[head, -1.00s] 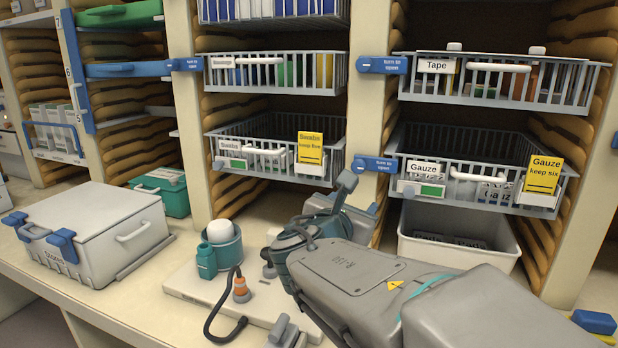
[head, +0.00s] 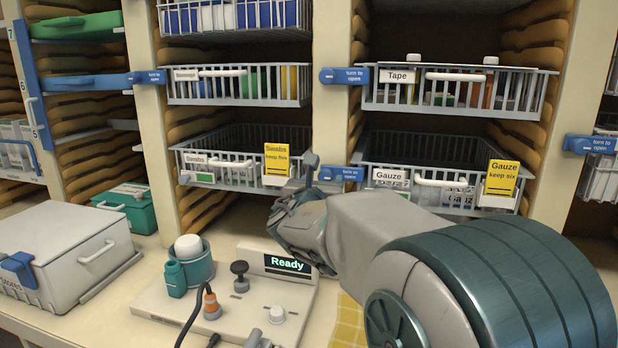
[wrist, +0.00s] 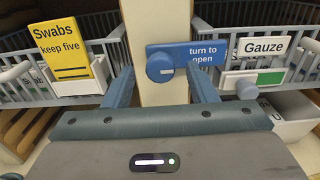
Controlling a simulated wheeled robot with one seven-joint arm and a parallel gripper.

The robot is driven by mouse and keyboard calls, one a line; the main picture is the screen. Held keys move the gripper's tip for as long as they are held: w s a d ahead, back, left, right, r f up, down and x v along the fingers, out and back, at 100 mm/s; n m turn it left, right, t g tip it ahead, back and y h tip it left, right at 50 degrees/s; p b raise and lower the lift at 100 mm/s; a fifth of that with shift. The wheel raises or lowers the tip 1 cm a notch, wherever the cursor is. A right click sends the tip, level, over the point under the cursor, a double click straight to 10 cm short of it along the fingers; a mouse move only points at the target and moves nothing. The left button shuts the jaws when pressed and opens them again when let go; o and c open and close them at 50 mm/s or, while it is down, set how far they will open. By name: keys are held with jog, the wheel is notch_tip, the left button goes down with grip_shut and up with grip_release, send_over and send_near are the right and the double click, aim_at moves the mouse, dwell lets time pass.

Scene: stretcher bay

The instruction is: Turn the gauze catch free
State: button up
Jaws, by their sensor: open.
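The gauze catch (head: 348,175) is a blue bar marked "turn to open" on the upright left of the gauze basket (head: 440,204). In the wrist view the catch (wrist: 195,55) lies level, its round knob at the left end and its bar reaching right towards the basket front. My gripper (wrist: 163,86) is open and faces the catch. One blue finger is left of the knob and the other is below the bar; I cannot tell whether either touches. In the head view my gripper (head: 309,177) is just left of the catch, partly hidden by my wrist.
The swabs basket (head: 222,175) with a yellow card is to the left. The tape basket (head: 450,100) and its own catch (head: 345,76) are above. Below on the counter are a device reading "Ready" (head: 287,264), a teal cup (head: 190,268) and a grey case (head: 60,240).

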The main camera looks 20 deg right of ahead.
jog(key=shift+x, duration=0.75)
grip_shut()
